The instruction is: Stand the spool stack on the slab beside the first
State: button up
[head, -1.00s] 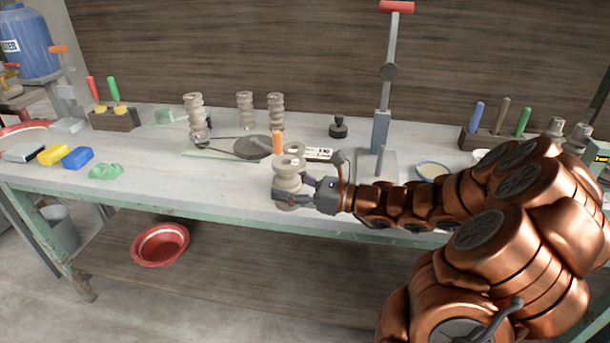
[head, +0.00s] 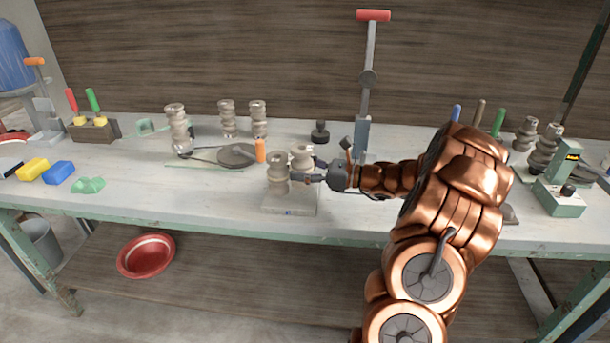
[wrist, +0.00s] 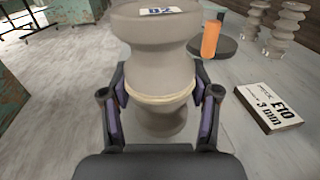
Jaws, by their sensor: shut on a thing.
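The pale slab (head: 288,210) lies near the front of the bench in the head view. One grey-beige spool stack (head: 278,172) stands upright at its left part. My gripper (head: 303,172) comes from the right and is shut around a second spool stack (head: 302,154), just right of and behind the first. Its near finger hides this stack's lower part, so I cannot tell whether it touches the slab. In the wrist view both fingers press the waist of the held spool stack (wrist: 160,60), which is upright with a label on top. The first stack is not visible there.
Several other spool stacks (head: 178,130) stand at the back left. A round dark disc (head: 237,154) and an orange-handled tool (head: 260,151) are behind the slab. A lettered card (wrist: 270,107) lies close by on the right in the wrist view.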

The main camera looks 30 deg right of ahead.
jog(key=shift+w+d, duration=0.35)
jog(key=shift+d, duration=0.35)
jog(key=shift+d+f, duration=0.1)
jog(key=shift+f, duration=0.25)
jog(key=shift+f+p, duration=0.35)
jog(key=shift+f, duration=1.15)
jog(key=shift+f, duration=0.1)
jog(key=o, duration=1.4)
